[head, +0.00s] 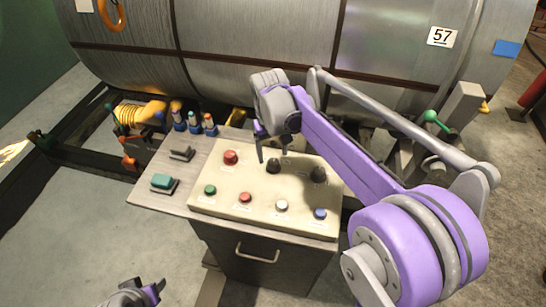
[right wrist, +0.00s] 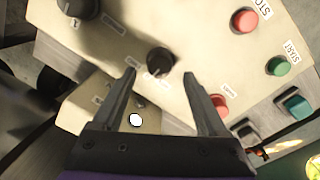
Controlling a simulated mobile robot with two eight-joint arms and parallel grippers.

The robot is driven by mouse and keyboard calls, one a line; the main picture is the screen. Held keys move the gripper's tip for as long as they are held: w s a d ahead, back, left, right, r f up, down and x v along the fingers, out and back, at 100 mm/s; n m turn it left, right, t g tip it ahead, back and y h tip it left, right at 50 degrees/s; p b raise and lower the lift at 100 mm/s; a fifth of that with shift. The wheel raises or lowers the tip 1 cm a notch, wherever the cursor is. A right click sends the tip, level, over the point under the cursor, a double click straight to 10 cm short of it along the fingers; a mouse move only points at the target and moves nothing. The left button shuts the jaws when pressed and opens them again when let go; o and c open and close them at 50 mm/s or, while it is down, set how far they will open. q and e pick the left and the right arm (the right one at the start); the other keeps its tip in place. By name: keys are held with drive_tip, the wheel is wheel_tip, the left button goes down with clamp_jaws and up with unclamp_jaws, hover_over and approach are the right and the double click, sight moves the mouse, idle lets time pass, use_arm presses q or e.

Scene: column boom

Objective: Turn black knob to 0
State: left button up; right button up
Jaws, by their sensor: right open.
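A beige control panel (head: 225,168) carries two dark knobs: one left of centre (head: 273,167), one farther right (head: 319,174). My right gripper (head: 268,150) is over the left knob, open and pointing down. In the right wrist view that knob (right wrist: 160,60) shows between and just beyond the two spread fingertips (right wrist: 160,73), with no clear contact. The other knob (right wrist: 77,8) is at the top left edge there. The labels by the knobs are too blurred to read. Part of my left gripper (head: 150,292) shows at the bottom edge; its jaw state is unclear.
The panel also has a large red button (head: 231,157), a green one (head: 210,189), a small red one (head: 245,197), a white one (head: 282,205) and a blue one (head: 320,213). A teal switch (head: 162,181) sits on the desk to the left. A large metal cylinder (head: 250,50) stands behind.

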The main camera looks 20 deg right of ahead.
sight(272, 162)
wheel_tip(272, 162, up, 8)
drive_tip(key=shift+a+f, duration=0.15)
drive_tip(key=shift+f, duration=0.1)
idle(0.5)
